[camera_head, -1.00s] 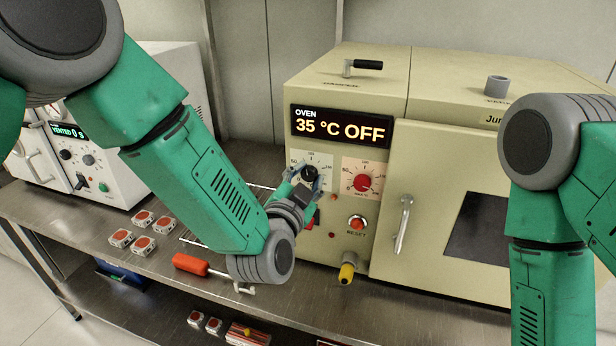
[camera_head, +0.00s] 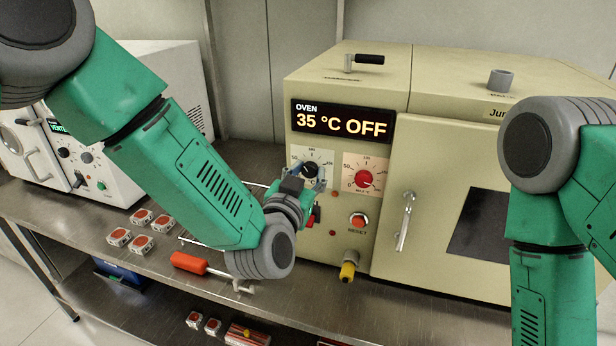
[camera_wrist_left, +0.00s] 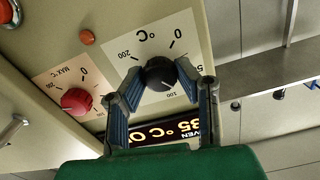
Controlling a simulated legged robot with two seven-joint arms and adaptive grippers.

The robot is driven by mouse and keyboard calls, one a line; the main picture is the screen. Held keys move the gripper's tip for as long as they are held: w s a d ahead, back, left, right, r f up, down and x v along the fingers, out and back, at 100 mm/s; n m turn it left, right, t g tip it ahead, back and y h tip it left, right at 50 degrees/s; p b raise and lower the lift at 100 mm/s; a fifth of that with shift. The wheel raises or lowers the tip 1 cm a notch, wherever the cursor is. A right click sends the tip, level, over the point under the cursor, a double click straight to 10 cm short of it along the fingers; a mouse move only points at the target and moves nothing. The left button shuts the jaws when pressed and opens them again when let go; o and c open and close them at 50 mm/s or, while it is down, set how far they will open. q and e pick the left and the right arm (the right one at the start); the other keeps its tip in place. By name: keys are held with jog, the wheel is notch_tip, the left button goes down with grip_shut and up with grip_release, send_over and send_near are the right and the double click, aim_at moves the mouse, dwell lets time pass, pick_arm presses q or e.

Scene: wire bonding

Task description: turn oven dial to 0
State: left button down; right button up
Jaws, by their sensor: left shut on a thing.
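The beige oven (camera_head: 400,100) has a display (camera_head: 342,122) reading "35 °C OFF". Its black dial (camera_head: 311,169) sits on a white scale plate below the display, partly hidden by my left gripper (camera_head: 307,180). The left wrist view shows the black dial (camera_wrist_left: 160,73) between the two blue-padded fingers of my left gripper (camera_wrist_left: 162,84), which is shut on it. A red dial (camera_head: 363,179) with its own scale is just to the right, and it also shows in the left wrist view (camera_wrist_left: 76,101). My right arm is at the right of the head view; its gripper is out of frame.
A red reset button (camera_head: 358,220) and a yellow-tipped fitting (camera_head: 348,270) are below the dials. The oven door handle (camera_head: 405,220) is to the right. A red-handled screwdriver (camera_head: 189,263) and several small red-topped parts (camera_head: 141,243) lie on the steel bench.

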pick_arm(q)
jog(key=n, duration=0.2)
jog(key=n+b, duration=0.1)
jog(key=n, duration=0.1)
jog(key=shift+f+n, duration=0.2)
jog(key=shift+n, duration=0.2)
jog(key=n+b, duration=0.2)
jog(key=n, duration=0.3)
jog(key=shift+b, duration=0.35)
jog(key=n+b, duration=0.2)
jog(key=n, duration=0.3)
jog(key=shift+f+n+b, duration=0.15)
jog(key=shift+n+b, duration=0.15)
jog(key=shift+n, duration=0.1)
jog(key=shift+n+b, duration=0.95)
jog(key=shift+n, duration=1.05)
jog(key=c, duration=1.2)
grip_release()
jog(key=shift+a, duration=0.1)
